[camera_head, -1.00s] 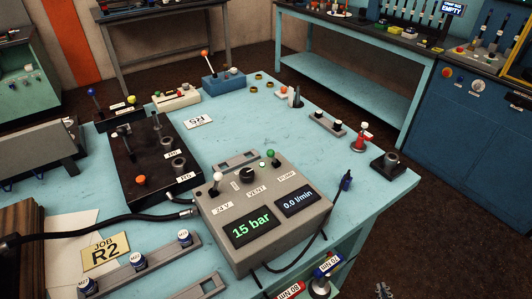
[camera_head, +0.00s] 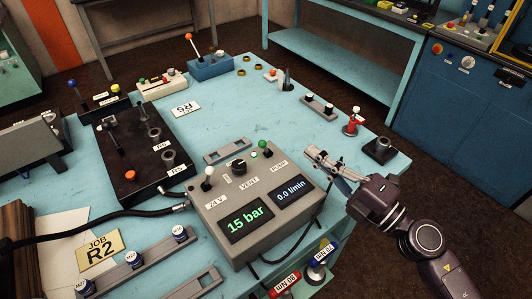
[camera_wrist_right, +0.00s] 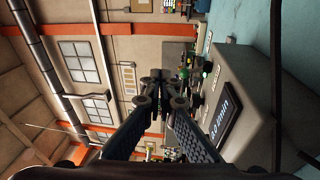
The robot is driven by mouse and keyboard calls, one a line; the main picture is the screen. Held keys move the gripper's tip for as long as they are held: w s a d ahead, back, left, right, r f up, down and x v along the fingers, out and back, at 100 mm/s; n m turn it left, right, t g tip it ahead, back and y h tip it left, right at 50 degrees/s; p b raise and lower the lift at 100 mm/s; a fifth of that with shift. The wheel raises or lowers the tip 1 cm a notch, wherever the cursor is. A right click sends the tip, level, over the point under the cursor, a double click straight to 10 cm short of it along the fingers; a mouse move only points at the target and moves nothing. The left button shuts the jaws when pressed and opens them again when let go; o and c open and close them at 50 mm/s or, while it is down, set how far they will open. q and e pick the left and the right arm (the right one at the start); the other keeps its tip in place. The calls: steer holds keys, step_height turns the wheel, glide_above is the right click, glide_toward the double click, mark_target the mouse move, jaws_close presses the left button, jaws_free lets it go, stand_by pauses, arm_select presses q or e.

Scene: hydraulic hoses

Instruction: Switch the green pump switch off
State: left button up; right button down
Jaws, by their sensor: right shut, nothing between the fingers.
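The grey pump control box (camera_head: 225,226) stands on the light blue bench, its displays reading 15 bar and 0.0 l/min. The green pump switch (camera_head: 265,147) is on its top at the back right, by the PUMP label. A white-tipped switch (camera_head: 209,176) and a black knob (camera_head: 238,167) sit to its left. My right gripper (camera_head: 311,153) is shut and empty, to the right of the green switch and apart from it. In the right wrist view the shut fingertips (camera_wrist_right: 160,78) point past the box, with the green switch (camera_wrist_right: 208,67) just right of them. My left gripper is not in view.
A black manifold block (camera_head: 140,165) with a hose stands left of the box. A red-and-white fitting (camera_head: 352,122) and a dark fitting (camera_head: 380,149) stand near the bench's right edge. The bench behind the box is mostly clear.

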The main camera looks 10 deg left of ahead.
mark_target(264, 147)
steer(key=f+n+g, duration=0.1)
steer(key=s+a+f+n+g, duration=0.1)
steer(key=n, duration=0.1)
steer(key=s+f+n+g, duration=0.1)
steer(key=g, duration=0.1)
steer(key=shift+s+a+f, duration=0.15)
steer(key=shift+a+f, duration=0.1)
steer(key=shift+a, duration=0.15)
steer(key=shift+a+r, duration=0.1)
steer(key=shift+a, duration=0.15)
steer(key=p+x, duration=0.1)
steer(key=x, duration=0.4)
steer(key=p+x, duration=0.1)
steer(key=x, duration=0.2)
steer(key=shift+r+p, duration=0.15)
steer(key=shift+p, duration=0.2)
steer(key=shift+x, duration=0.85)
